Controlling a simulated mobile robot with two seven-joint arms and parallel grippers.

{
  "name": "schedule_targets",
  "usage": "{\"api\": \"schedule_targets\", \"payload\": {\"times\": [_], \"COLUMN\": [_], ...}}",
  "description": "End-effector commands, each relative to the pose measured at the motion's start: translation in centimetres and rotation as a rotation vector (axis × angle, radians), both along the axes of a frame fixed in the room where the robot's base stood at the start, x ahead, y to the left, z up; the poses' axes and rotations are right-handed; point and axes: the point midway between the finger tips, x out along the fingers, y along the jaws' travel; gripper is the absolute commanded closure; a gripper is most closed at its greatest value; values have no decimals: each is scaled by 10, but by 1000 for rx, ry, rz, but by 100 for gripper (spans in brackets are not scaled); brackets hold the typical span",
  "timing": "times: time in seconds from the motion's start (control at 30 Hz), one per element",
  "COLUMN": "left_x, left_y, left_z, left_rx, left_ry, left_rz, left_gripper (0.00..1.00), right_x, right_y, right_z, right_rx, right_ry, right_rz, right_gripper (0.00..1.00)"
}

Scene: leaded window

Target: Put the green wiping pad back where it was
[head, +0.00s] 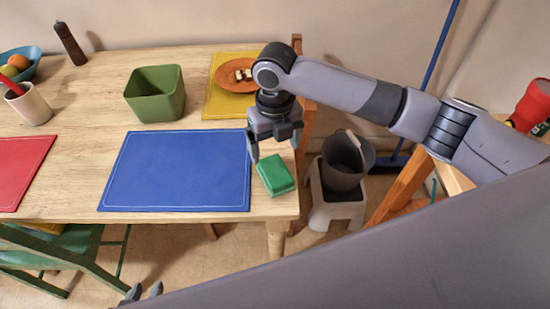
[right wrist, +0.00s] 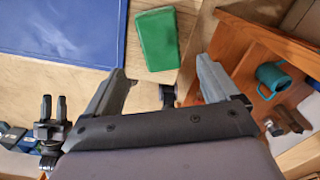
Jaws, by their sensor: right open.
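The green wiping pad (head: 275,176) lies on the wooden table near its right front corner, just right of the blue mat (head: 175,172). My right gripper (head: 275,151) is open and empty above the table, just behind the pad in the head view. In the right wrist view the pad (right wrist: 158,39) shows beyond the open fingers (right wrist: 162,70), not between them. My left gripper (head: 142,292) shows only its fingertips at the bottom of the head view, apart with nothing between them. It also shows at the left of the right wrist view (right wrist: 53,112).
A green bin (head: 155,93), a yellow mat (head: 216,104) with an orange plate (head: 232,76), and a red mat (head: 18,170) are on the table. Right of the table, a grey bucket (head: 343,165) stands on a pale stool (head: 335,211). A green chair (head: 70,254) stands in front.

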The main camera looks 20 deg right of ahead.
Motion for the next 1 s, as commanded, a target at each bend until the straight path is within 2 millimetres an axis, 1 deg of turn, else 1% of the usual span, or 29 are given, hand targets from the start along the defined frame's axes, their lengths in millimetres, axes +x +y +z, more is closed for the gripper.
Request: {"api": "schedule_targets", "payload": {"times": [0.03, 0.1, 0.2, 0.3, 1.0], "left_x": [0, 0, 0, 0, 1], "left_y": [0, 0, 0, 0, 0], "left_z": [-1, -1, -1, -1, -1], "left_rx": [0, 0, 0, 0, 0], "left_ry": [0, 0, 0, 0, -2], "left_rz": [0, 0, 0, 0, 0], "left_gripper": [62, 62, 62, 62, 62], "right_x": [1, 1, 0, 0, 0], "right_y": [0, 0, 0, 0, 0], "right_z": [10, 22, 32, 39, 40], "right_rx": [1, 1, 1, 0, 1], "right_ry": [-3, -4, -1, 0, 1], "right_rz": [0, 0, 0, -1, -1], "right_gripper": [12, 12, 12, 12, 12]}}
